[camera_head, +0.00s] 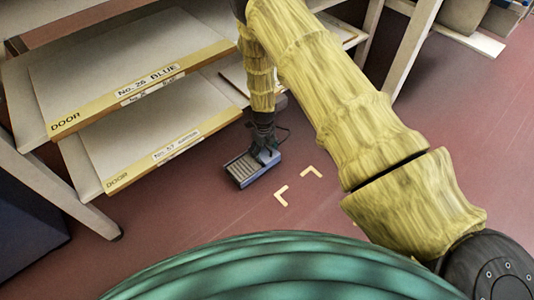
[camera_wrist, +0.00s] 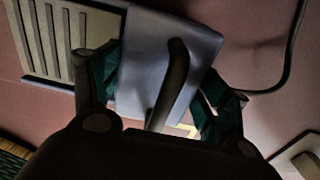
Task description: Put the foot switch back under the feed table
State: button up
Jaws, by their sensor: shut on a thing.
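The foot switch (camera_head: 250,168), a blue-grey box with a ridged pale pedal, is at or just above the red floor; I cannot tell if it touches. My gripper (camera_head: 266,147) comes down on its rear end and is shut on it. In the wrist view, the teal fingertips of my gripper (camera_wrist: 160,95) are on either side of the foot switch's smooth body (camera_wrist: 140,70), where a dark curved bar shows. The ridged pedal lies at upper left. The feed table is probably the pale shelved frame (camera_head: 30,100) at left, carrying labelled boards.
Pale corner marks (camera_head: 282,196) lie on the floor right of the foot switch. A dark cable (camera_wrist: 285,70) runs from it in the wrist view. Boards with yellow edges (camera_head: 175,145) overhang the floor at left. A table leg (camera_head: 410,50) stands at back right.

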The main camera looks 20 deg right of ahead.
jog(key=shift+s+f+b, duration=0.1)
jog(key=shift+f+b, duration=0.7)
jog(key=shift+f, duration=0.8)
jog(key=o, duration=1.9)
jog(key=shift+f, duration=0.15)
jog(key=shift+o, duration=0.2)
